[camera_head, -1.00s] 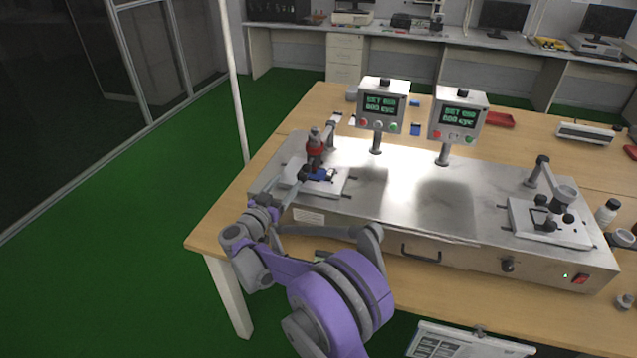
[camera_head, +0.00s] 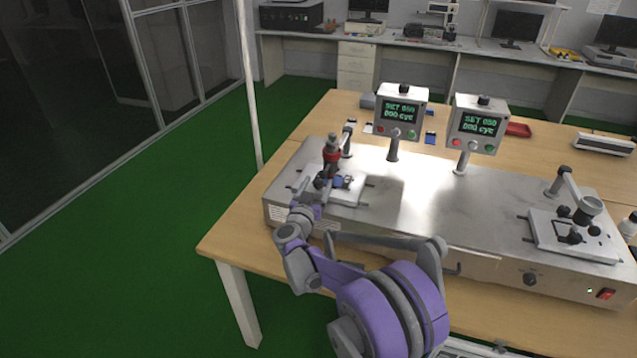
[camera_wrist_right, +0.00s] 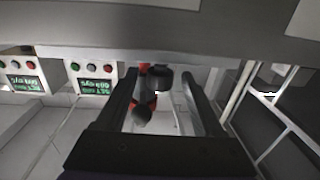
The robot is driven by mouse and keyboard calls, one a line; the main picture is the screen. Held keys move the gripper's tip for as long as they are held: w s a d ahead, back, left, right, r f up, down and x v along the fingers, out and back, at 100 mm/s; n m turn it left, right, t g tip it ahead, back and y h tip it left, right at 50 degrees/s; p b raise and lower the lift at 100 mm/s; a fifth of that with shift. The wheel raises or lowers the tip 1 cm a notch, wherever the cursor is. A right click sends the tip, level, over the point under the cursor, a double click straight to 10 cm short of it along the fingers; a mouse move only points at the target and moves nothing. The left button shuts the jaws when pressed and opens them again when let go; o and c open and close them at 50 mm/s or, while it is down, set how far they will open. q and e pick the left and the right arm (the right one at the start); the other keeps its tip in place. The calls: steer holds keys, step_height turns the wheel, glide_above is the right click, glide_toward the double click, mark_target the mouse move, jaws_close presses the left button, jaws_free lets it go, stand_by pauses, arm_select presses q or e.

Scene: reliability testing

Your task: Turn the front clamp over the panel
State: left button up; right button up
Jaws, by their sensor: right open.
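In the head view, the blue panel (camera_head: 339,182) lies on a white fixture plate (camera_head: 349,197) at the left end of the metal bench unit. Small dark clamp parts (camera_head: 349,180) sit at the panel; which is the front clamp I cannot tell. A red and black press head (camera_head: 331,156) stands over the plate. My right gripper (camera_head: 313,190) is at the plate's front left edge, close to the panel. In the right wrist view its two fingers (camera_wrist_right: 162,76) are apart, with the red and black press parts (camera_wrist_right: 150,102) showing between them. My left gripper is out of view.
A second fixture plate (camera_head: 560,240) with a press is at the right end. The unit's middle top is clear. The wooden table's left edge (camera_head: 235,225) is near my arm.

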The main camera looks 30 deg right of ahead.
steer(key=shift+w+d, duration=0.35)
steer(key=shift+d, duration=0.1)
jaws_close()
steer(key=shift+w+a+f+m+g+h+b, duration=0.1)
steer(key=shift+m+g+h+b, duration=0.35)
steer(key=shift+m+g+h, duration=0.95)
steer(key=shift+m+g, duration=0.2)
steer(key=shift+g, duration=0.5)
jaws_free()
